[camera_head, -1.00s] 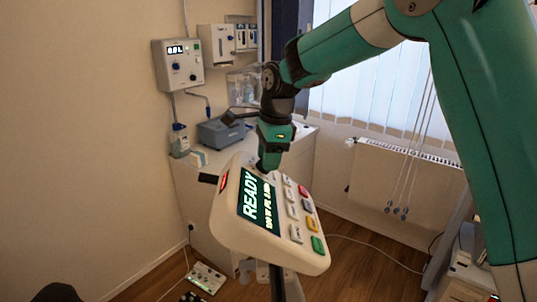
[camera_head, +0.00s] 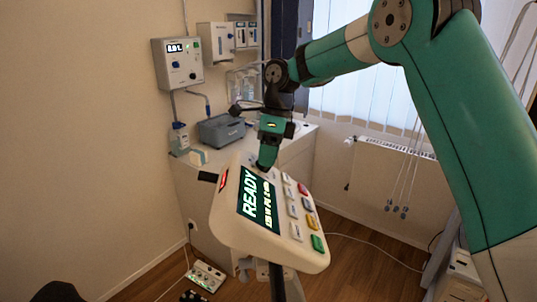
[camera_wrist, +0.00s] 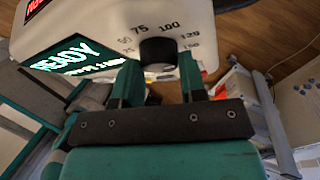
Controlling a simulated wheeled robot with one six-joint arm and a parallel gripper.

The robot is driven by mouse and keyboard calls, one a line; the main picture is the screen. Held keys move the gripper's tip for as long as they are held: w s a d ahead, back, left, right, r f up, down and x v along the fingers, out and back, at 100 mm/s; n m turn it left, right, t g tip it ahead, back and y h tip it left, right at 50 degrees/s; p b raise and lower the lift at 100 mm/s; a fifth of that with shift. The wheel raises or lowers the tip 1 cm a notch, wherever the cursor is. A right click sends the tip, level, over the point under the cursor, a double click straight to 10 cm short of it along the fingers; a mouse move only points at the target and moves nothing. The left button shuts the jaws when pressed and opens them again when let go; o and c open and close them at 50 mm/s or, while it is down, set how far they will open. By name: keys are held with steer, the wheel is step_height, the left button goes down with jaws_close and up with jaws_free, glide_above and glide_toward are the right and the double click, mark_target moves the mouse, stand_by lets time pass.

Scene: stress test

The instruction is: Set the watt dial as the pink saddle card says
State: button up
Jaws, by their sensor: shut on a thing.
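The white ergometer console (camera_head: 232,226) stands tilted on a post, with a dark screen (camera_head: 257,202) reading READY. A smaller line under it is too blurred to read surely. The watt dial is a black round knob (camera_wrist: 158,52) on the console's edge in the wrist view. Printed numbers such as 75, 100 and 120 run around it. My gripper (camera_head: 266,165) is at the console's far edge, and its fingers (camera_wrist: 159,78) are shut on the knob, one on each side. The knob's pointer mark cannot be made out. The pink saddle card is not seen.
Behind stand a white cabinet (camera_head: 310,150) with a grey box (camera_head: 222,130), and a wall unit (camera_head: 178,62). A radiator (camera_head: 390,180) is at the right. A small panel lies on the floor (camera_head: 205,276).

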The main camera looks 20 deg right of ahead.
steer(key=shift+s+f, duration=0.15)
steer(key=shift+f, duration=0.1)
steer(key=o, duration=0.9)
steer(key=shift+r, duration=0.1)
steer(key=shift+r, duration=0.1)
